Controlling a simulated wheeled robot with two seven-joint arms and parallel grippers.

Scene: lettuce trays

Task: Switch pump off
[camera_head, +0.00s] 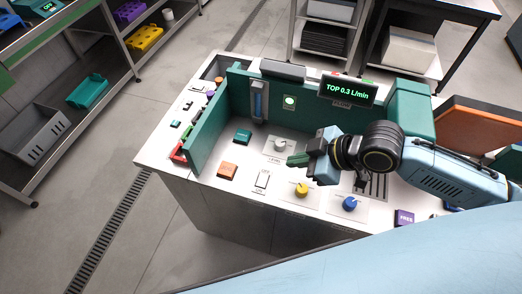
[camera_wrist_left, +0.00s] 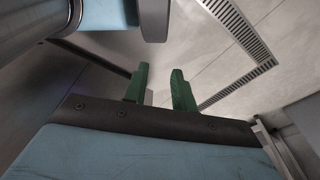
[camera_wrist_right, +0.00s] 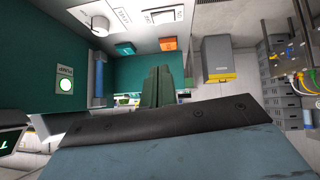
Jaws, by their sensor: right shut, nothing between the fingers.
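A white rocker switch (camera_head: 262,179) lies on the light bench top near its front edge, with small lettering beside it that I cannot read for certain. It appears to be the white switch at the top of the right wrist view (camera_wrist_right: 163,15). My right gripper (camera_head: 292,160) is above the bench, right of and beyond the switch, close to a grey knob (camera_head: 280,145). Its green fingers are together and empty, also in its wrist view (camera_wrist_right: 157,86). My left gripper (camera_wrist_left: 161,88) has its green fingers apart, with floor behind them. A display (camera_head: 347,92) reads "TOP 0.3 L/min".
An orange block (camera_head: 227,171) and a teal block (camera_head: 243,136) sit left of the switch. A yellow knob (camera_head: 302,189) and a blue knob (camera_head: 350,203) stand to its right. A green panel (camera_head: 208,128) borders the left. A round lamp (camera_head: 290,102) glows green.

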